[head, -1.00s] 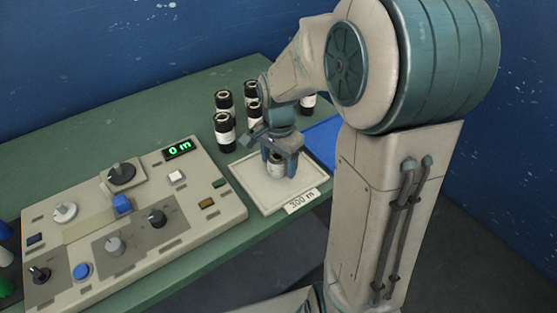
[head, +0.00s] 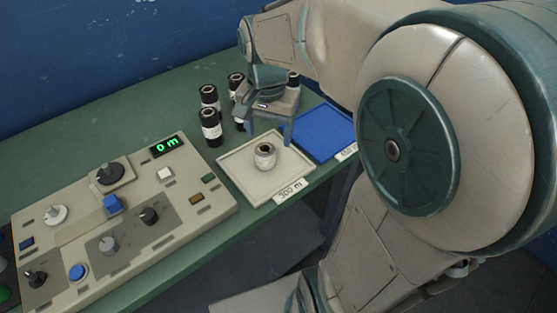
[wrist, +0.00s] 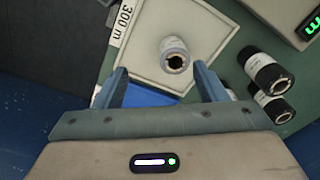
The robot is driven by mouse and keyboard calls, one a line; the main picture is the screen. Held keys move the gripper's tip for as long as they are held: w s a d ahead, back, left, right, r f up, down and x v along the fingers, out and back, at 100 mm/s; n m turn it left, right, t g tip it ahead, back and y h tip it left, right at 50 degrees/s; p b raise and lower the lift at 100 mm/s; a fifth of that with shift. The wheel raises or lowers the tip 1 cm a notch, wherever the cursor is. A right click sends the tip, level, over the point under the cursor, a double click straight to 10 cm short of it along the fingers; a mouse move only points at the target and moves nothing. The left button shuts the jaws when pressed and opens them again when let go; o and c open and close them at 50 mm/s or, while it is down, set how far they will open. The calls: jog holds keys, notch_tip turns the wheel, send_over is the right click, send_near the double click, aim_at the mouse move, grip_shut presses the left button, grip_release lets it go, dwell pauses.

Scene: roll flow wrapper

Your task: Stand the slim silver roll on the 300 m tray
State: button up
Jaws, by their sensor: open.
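The slim silver roll (head: 265,156) stands upright on the white tray labelled 300 m (head: 240,177), a little right of the tray's middle in the head view. In the wrist view the roll (wrist: 174,50) shows ahead of the fingers, with the tray (wrist: 142,68) under it. My gripper (head: 268,136) is open and empty. It is behind the roll and apart from it in the head view. In the wrist view the two blue fingers (wrist: 160,84) are spread with nothing between them.
Several black rolls (head: 211,130) with white labels stand behind the tray. A blue tray (head: 322,133) lies to its right. A control panel (head: 130,215) with knobs and a display reading 0 m (head: 167,145) fills the table's left side.

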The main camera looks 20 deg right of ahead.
jog(key=s+f+n+t, duration=0.1)
jog(key=s+f+n, duration=0.2)
jog(key=s+n, duration=0.5)
jog(key=shift+s+a+t, duration=0.25)
jog(key=shift+s+t, duration=0.05)
jog(key=shift+s, duration=0.65)
